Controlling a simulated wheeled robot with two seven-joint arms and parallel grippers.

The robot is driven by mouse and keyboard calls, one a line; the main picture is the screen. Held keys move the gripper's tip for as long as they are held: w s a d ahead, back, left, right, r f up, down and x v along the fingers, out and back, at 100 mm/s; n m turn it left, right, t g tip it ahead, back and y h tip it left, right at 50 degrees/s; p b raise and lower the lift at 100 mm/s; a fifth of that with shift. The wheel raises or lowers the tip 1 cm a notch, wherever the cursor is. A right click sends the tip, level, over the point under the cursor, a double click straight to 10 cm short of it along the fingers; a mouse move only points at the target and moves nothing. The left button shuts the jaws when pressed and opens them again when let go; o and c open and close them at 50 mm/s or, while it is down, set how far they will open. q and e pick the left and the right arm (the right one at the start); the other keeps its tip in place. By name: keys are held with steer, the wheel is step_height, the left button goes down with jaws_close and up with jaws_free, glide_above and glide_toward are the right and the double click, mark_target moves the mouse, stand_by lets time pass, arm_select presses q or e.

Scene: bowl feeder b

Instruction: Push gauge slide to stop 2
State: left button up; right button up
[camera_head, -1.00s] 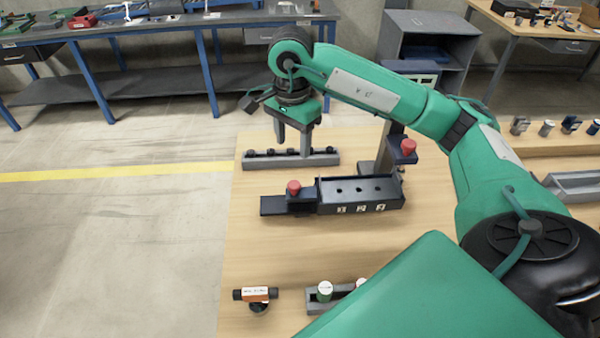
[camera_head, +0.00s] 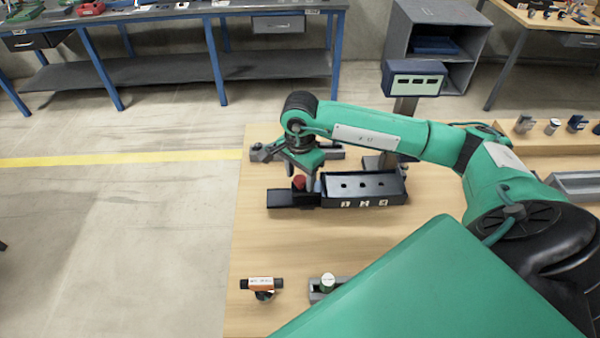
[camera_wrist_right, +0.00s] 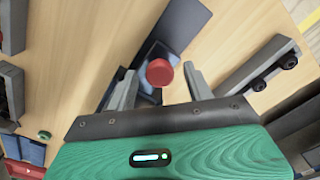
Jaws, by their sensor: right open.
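The gauge (camera_head: 362,187) is a dark block on the wooden table, with a row of holes on top and white number labels along its front. Its slide has a red knob (camera_head: 299,183) and sits at the left end, on a flat dark track (camera_head: 282,199). My right gripper (camera_head: 304,180) is low over the slide, with its fingers around the knob's position. In the right wrist view the red knob (camera_wrist_right: 160,72) shows between the two open fingers, with a gap on each side. Contact cannot be told. My left gripper is out of view.
A dark rail (camera_head: 330,153) lies behind the gauge, partly hidden by my right arm. A display on a post (camera_head: 414,80) stands behind right. An orange-labelled part (camera_head: 262,284) and a holder with a white-topped cylinder (camera_head: 327,283) are at the front. Table between is clear.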

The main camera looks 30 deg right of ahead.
jaws_close()
steer(key=shift+s+d+f+b, duration=0.15)
steer(key=shift+s+d+b, duration=0.1)
steer(key=shift+d+b, duration=0.15)
steer(key=s+d+b, duration=0.1)
steer(key=d, duration=0.1)
steer(key=s+d+b, duration=0.1)
steer(key=d, duration=0.1)
steer(key=s+d+b, duration=0.2)
steer(key=shift+d, duration=0.25)
steer(key=shift+s+d, duration=0.3)
steer(key=shift+d, duration=0.1)
jaws_free()
